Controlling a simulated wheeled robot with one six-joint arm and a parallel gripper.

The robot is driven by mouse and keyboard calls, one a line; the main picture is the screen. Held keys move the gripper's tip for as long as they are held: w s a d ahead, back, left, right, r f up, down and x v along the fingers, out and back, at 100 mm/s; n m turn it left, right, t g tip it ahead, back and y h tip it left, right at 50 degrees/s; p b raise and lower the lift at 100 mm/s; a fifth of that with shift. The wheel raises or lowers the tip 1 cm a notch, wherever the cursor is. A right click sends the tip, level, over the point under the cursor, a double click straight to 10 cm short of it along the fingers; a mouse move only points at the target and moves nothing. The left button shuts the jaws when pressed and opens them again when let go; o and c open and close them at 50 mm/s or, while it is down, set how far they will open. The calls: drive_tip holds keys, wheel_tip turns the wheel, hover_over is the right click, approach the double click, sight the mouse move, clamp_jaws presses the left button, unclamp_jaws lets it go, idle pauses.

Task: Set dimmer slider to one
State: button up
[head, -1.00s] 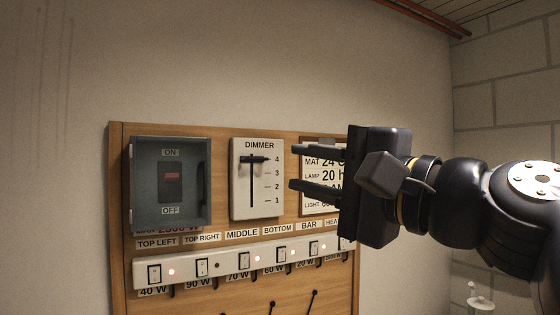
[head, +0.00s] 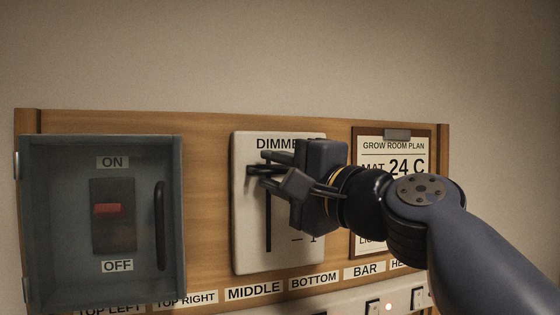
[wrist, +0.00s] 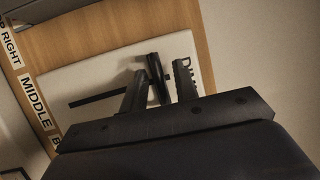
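The white dimmer panel (head: 246,245) is in the middle of the board in the head view, with a vertical black slot (head: 268,228). The dark slider knob (head: 256,170) is at the slot's top end. Of the scale, only the 1 (head: 313,240) shows below my gripper; the higher marks are hidden. My gripper (head: 265,169) is open at the panel's upper part, one finger above the knob and one below. In the wrist view, the knob (wrist: 155,75) stands between the two fingers (wrist: 160,85), with small gaps seeming to show on both sides.
A grey switch box (head: 60,210) with a red rocker (head: 107,209) and a handle is left of the dimmer. A framed plan sheet (head: 375,147) is to the right, partly behind my arm. A white switch strip (head: 345,296) runs below. The wall above is clear.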

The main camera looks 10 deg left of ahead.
drive_tip(key=shift+w+a, duration=0.15)
clamp_jaws()
idle(0.6)
